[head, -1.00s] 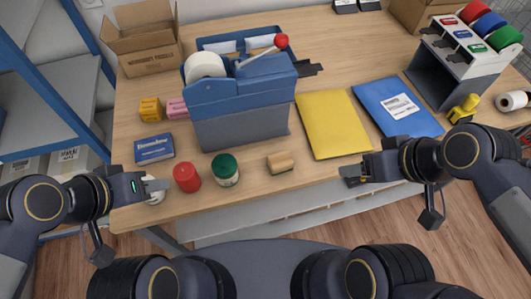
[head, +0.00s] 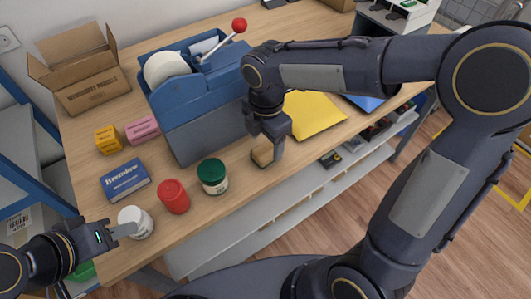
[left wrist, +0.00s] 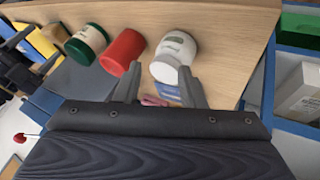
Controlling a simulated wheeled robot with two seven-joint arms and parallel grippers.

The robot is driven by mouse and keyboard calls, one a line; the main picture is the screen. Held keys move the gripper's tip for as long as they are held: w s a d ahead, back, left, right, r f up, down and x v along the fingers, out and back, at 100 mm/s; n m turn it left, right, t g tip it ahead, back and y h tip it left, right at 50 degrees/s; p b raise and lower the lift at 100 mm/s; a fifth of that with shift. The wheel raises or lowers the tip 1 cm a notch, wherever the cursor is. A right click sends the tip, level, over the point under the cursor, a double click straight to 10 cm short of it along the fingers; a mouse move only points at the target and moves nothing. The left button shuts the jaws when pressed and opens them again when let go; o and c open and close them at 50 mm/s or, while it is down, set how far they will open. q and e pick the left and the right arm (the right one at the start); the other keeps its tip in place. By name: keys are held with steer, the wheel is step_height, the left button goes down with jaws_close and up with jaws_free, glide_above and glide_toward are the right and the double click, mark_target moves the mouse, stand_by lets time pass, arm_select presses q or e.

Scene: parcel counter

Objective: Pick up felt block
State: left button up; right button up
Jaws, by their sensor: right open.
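The felt block (head: 261,154), a small tan block, lies on the table near its front edge, right of the green-lidded jar. My right gripper (head: 270,146) points down over it, with one finger along its right side. The gripper and finger hide part of the block, and the other finger is hard to make out. The right gripper is open. My left gripper (head: 120,231) is at the table's front left, close to a white jar (head: 135,222). In the left wrist view its fingers (left wrist: 158,80) stand apart with nothing gripped, and the white jar (left wrist: 174,55) is just beyond.
A red-lidded jar (head: 173,196) and a green-lidded jar (head: 213,176) stand left of the block. A blue tape machine (head: 200,115) with a red-knobbed lever stands behind. A yellow envelope (head: 316,116) lies to the right. A blue box (head: 125,180) sits at the left.

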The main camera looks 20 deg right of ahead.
mark_target(266, 149)
step_height(266, 149, down, 4)
steer(key=shift+a+r, duration=0.1)
steer(key=c, duration=1.1)
steer(key=shift+o, duration=0.2)
steer(key=shift+r, duration=0.1)
